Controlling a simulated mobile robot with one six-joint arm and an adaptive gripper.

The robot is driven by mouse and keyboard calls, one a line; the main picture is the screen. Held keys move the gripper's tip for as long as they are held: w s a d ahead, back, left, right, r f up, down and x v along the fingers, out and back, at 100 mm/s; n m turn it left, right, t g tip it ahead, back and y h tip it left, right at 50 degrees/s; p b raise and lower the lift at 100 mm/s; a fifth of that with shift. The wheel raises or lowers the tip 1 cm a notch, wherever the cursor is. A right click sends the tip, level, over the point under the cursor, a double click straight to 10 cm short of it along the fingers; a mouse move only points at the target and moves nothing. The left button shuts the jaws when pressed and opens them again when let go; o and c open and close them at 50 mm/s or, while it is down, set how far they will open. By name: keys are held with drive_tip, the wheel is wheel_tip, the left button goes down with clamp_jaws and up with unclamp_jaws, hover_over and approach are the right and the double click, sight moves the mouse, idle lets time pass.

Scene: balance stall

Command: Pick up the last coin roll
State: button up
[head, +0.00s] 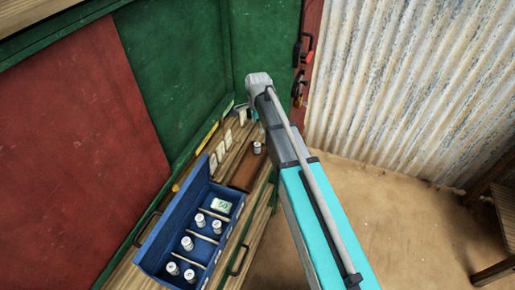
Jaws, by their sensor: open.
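A coin roll (257,147), small, pale and dark-topped, stands upright on a brown mat or tray (242,176) on the wooden counter, just left of my arm. Several similar coin rolls stand in the blue divided box (160,243) nearer to me, including one at the front (172,268) and one in the middle (187,243). A pale green piece marked 50 (221,205) lies in the box's far compartment. My teal and grey arm reaches up over the counter's right side. I cannot make out my gripper's fingers; the arm hides part of the counter's far end.
Several pale cards (220,151) line the counter's back edge beside a yellow strip (198,149). Green and red panels rise behind. A corrugated wall (400,90) stands right, and a wooden stand (495,215) is at the far right. The sandy floor between is clear.

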sight(257, 144)
drive_tip(key=shift+f, duration=0.1)
wheel_tip(257, 144, down, 8)
drive_tip(key=b, duration=0.8)
drive_tip(key=shift+f+b, duration=0.25)
drive_tip(key=shift+b, duration=0.1)
idle(0.4)
drive_tip(key=shift+f+b, duration=2.55)
drive_tip(key=shift+f, duration=0.05)
clamp_jaws()
